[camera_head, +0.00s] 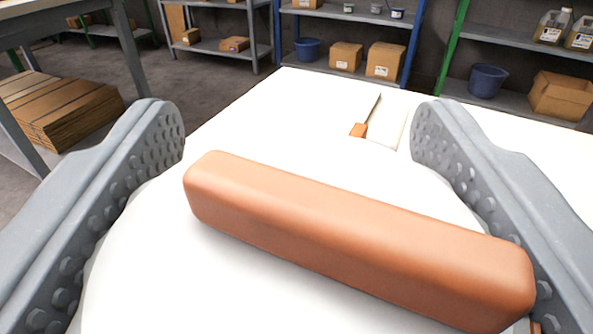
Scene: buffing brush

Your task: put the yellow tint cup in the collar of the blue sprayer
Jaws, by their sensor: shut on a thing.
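My gripper (298,130) has its two grey studded fingers wide apart, shut on a buffing brush. The brush has an orange-brown block-shaped handle (350,235) lying slantwise across a broad white rounded body (150,265). The handle's right end is close against the right finger; its left end is apart from the left finger. The near part of the brush runs out of the picture. I see no yellow tint cup and no blue sprayer in this view.
A white tabletop (270,110) lies beyond the brush, mostly clear. Stacked flat cardboard (60,108) is at left. Shelves with cardboard boxes (385,60) and a blue bucket (487,80) stand behind.

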